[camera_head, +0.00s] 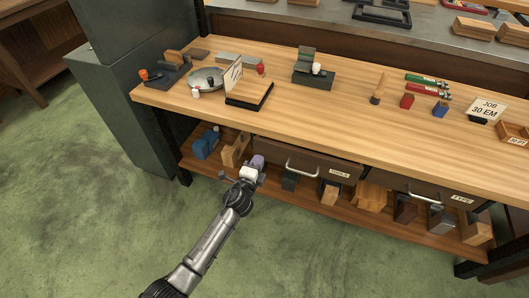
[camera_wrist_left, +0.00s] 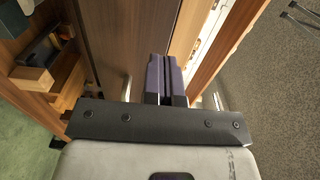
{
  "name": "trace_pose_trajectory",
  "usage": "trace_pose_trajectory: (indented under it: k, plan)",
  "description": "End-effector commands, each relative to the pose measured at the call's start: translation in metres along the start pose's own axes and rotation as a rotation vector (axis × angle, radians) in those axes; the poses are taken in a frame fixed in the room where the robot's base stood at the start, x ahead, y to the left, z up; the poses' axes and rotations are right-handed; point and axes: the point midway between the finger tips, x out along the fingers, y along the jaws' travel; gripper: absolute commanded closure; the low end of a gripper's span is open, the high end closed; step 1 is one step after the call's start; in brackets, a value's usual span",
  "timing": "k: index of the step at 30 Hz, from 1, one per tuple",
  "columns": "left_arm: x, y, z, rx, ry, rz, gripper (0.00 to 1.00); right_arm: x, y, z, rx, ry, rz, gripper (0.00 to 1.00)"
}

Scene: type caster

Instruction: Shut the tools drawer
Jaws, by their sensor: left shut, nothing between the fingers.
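The tools drawer (camera_head: 270,150) is a dark brown wooden front under the workbench, with a metal bar handle (camera_head: 302,170) and a TOOLS label (camera_head: 339,174). The head view does not show clearly how far out it stands. My left gripper (camera_head: 257,162) is at the left end of this front, left of the handle. Its purple fingers (camera_wrist_left: 165,75) are together and empty, pointing at brown wood in the left wrist view. I cannot tell whether they touch it. My right gripper is out of view.
A second drawer with a TYPE label (camera_head: 462,199) is to the right. The lower shelf (camera_head: 330,208) holds several blocks. The workbench top (camera_head: 330,110) carries small tools, blocks and a JOB 30 EM card (camera_head: 487,108). The green floor (camera_head: 300,260) in front is clear.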

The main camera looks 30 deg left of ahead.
Motion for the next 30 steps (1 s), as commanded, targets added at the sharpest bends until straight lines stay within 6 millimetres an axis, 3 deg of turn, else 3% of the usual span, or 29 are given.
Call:
trace_pose_trajectory:
  k: [6, 12, 30]
  plan:
    - [0.034, 0.002, 0.0, 0.0, -0.001, -0.001, 1.0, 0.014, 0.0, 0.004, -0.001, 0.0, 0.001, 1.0]
    - [0.051, 0.001, 0.0, 0.0, -0.001, 0.0, 1.0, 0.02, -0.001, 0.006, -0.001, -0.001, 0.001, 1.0]
    - [0.059, 0.001, 0.005, -0.001, -0.007, 0.0, 1.0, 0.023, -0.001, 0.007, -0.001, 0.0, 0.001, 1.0]
